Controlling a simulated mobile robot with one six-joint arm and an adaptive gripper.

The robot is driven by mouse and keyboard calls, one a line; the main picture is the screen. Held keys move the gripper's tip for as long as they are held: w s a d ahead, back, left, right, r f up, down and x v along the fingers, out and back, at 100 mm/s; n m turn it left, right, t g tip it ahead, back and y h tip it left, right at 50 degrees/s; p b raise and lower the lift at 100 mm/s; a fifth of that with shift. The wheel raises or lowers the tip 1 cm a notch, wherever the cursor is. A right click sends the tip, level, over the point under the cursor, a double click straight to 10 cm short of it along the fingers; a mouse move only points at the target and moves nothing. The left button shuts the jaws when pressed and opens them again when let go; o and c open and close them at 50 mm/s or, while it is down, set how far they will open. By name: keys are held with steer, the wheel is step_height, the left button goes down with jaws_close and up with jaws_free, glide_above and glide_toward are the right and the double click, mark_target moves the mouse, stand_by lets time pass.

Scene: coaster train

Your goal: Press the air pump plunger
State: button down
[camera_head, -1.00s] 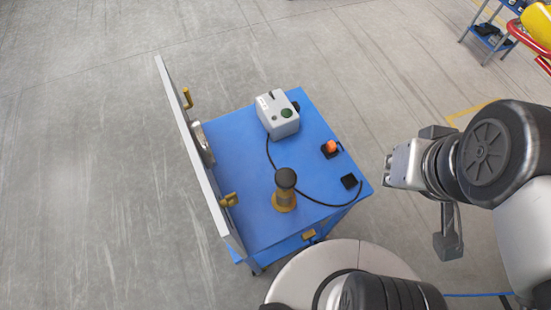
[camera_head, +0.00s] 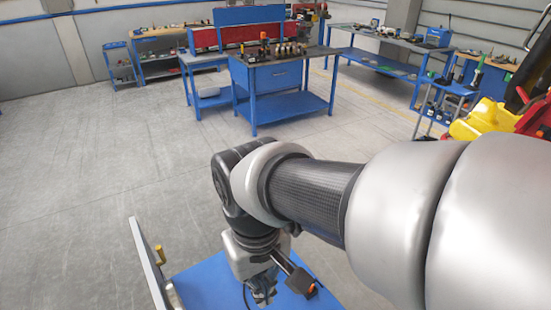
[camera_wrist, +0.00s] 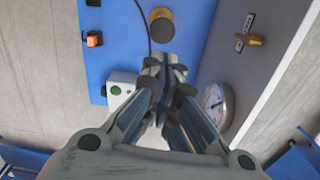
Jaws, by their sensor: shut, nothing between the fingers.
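The air pump shows in the wrist view as a brass cylinder (camera_wrist: 161,27) standing on the blue cart top (camera_wrist: 188,32), just beyond my fingertips. Its plunger knob is not clearly made out there. In the head view my arm hides the pump. My gripper (camera_wrist: 163,62) is shut and empty, its fingertips close to the pump in the picture. I cannot tell whether they touch it. In the head view my gripper (camera_head: 263,291) is low over the cart, near the bottom edge.
An upright panel (camera_wrist: 275,62) with a round gauge (camera_wrist: 217,103) and a brass valve handle (camera_wrist: 252,40) stands beside the pump. A grey box (camera_wrist: 121,87) with a green button and an orange button (camera_wrist: 94,39) are on the other side. Workbenches (camera_head: 270,80) stand far behind.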

steer(key=shift+d, duration=0.1)
step_height(320, 180, down, 14)
steer(key=b, duration=0.5)
stand_by(0.4)
step_height(320, 180, down, 6)
steer(key=b, duration=0.3)
steer(key=shift+s+r, duration=0.1)
steer(key=shift+r, duration=0.05)
step_height(320, 180, up, 14)
steer(key=p, duration=0.7)
steer(key=shift+r, duration=0.1)
stand_by(0.4)
